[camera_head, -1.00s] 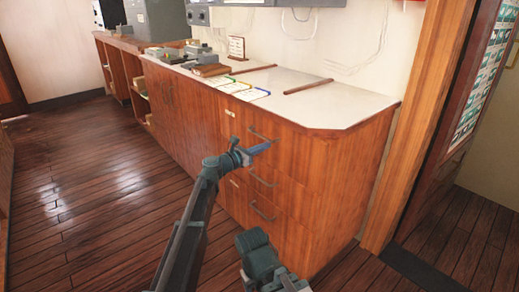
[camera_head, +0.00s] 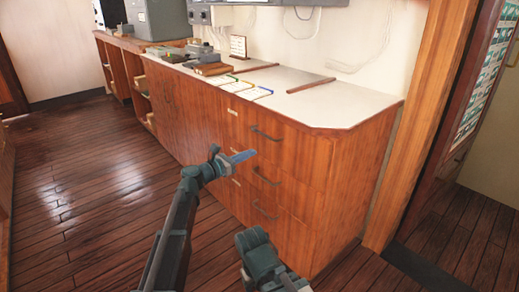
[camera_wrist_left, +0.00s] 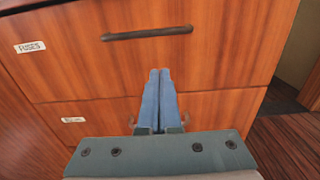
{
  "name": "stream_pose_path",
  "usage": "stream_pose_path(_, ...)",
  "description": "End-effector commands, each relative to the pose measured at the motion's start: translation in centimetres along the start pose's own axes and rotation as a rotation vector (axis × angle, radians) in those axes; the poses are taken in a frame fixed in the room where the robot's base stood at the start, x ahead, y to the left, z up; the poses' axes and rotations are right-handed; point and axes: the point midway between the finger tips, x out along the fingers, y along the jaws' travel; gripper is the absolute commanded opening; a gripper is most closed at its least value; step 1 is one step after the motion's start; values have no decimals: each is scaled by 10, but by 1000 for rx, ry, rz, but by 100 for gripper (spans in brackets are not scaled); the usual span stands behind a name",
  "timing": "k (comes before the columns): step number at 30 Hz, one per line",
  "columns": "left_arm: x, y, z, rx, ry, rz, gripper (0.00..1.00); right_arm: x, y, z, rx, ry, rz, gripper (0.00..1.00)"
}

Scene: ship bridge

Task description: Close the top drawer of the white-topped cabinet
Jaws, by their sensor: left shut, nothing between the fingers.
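The white-topped cabinet (camera_head: 340,100) stands along the wall, with a stack of drawers at its near end. Its top drawer (camera_head: 290,143) looks flush with the cabinet front, with no clear gap. The drawer's dark bar handle (camera_head: 265,133) also shows in the left wrist view (camera_wrist_left: 147,33), to the right of a "FUSES" label (camera_wrist_left: 30,47). My left gripper (camera_head: 250,154) is shut and empty, its blue fingers together. It is in front of the drawers, just below and left of the top handle, apparently not touching. My right gripper is not in view.
Lower drawers with handles (camera_head: 265,177) sit below the top one. Cards (camera_head: 248,92) and wooden strips (camera_head: 312,84) lie on the white top. A wooden door post (camera_head: 420,130) stands right of the cabinet. The wooden floor (camera_head: 90,190) to the left is open.

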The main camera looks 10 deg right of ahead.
Motion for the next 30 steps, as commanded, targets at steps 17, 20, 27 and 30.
stream_pose_path(17,-50,-1,-1,6,4,-2,0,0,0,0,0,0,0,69)
stream_pose_path(20,-56,-12,-11,86,47,-20,0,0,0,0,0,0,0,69)
stream_pose_path(27,-116,-82,-98,746,399,-280,0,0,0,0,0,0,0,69)
stream_pose_path(30,-160,-106,-140,1046,558,-483,0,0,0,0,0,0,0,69)
